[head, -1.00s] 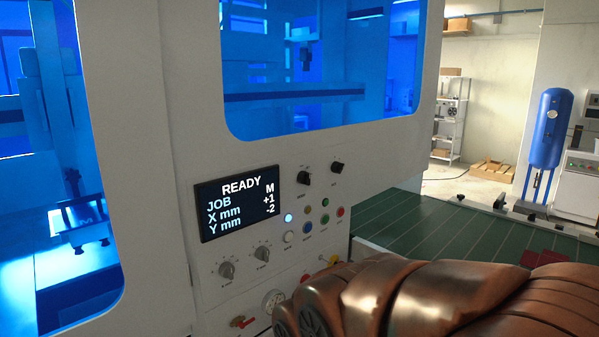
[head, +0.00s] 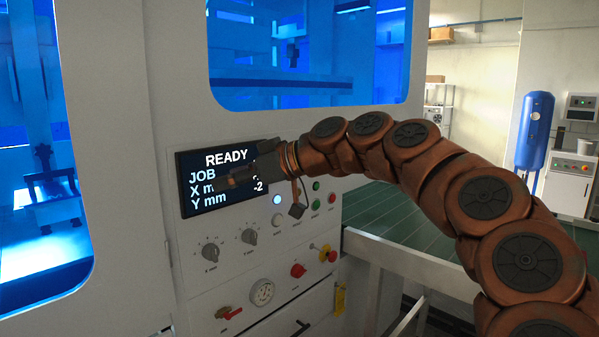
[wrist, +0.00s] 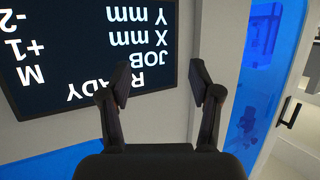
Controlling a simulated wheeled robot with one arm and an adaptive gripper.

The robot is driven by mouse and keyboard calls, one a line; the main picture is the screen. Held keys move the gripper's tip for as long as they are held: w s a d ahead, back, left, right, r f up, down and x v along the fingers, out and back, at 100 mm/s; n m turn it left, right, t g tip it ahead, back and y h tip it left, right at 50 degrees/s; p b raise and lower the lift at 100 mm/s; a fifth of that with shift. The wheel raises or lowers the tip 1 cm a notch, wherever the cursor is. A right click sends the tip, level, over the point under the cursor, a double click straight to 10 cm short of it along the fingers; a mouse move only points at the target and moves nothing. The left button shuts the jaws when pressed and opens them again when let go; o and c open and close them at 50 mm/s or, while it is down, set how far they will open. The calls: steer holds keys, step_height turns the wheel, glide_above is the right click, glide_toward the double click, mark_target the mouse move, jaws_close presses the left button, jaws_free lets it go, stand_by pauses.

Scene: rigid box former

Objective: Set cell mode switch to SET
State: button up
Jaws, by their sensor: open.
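The panel display (head: 215,203) reads READY, JOB, X mm and Y mm, partly covered by my gripper (head: 232,172). My gripper is in front of the display's right side, with its jaws open and nothing between them. In the wrist view, my gripper (wrist: 163,90) has its fingers apart, with the upside-down display (wrist: 70,50) behind and to the left. The two black rotary knobs at the display's upper right are now hidden behind my arm in the head view, and the wrist view does not show them. I cannot tell the mode switch's position.
Below the display are two grey dials (head: 210,252), (head: 249,237), a lit button (head: 277,199), a red knob (head: 297,270), a gauge (head: 262,292) and a red valve handle (head: 228,312). A green conveyor (head: 385,225) with a white rail lies right of the panel.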

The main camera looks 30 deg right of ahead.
steer(key=w+d+f+m+t+h+b, duration=0.1)
steer(key=w+d+t+h+b, duration=0.15)
steer(key=d, duration=1.05)
steer(key=w+d+m+t+h+b, duration=0.15)
steer(key=d+t, duration=0.25)
steer(key=d, duration=0.8)
steer(key=p+x, duration=0.2)
steer(key=x, duration=0.5)
steer(key=shift+w, duration=0.35)
steer(key=shift+a, duration=0.1)
steer(key=c, duration=1.1)
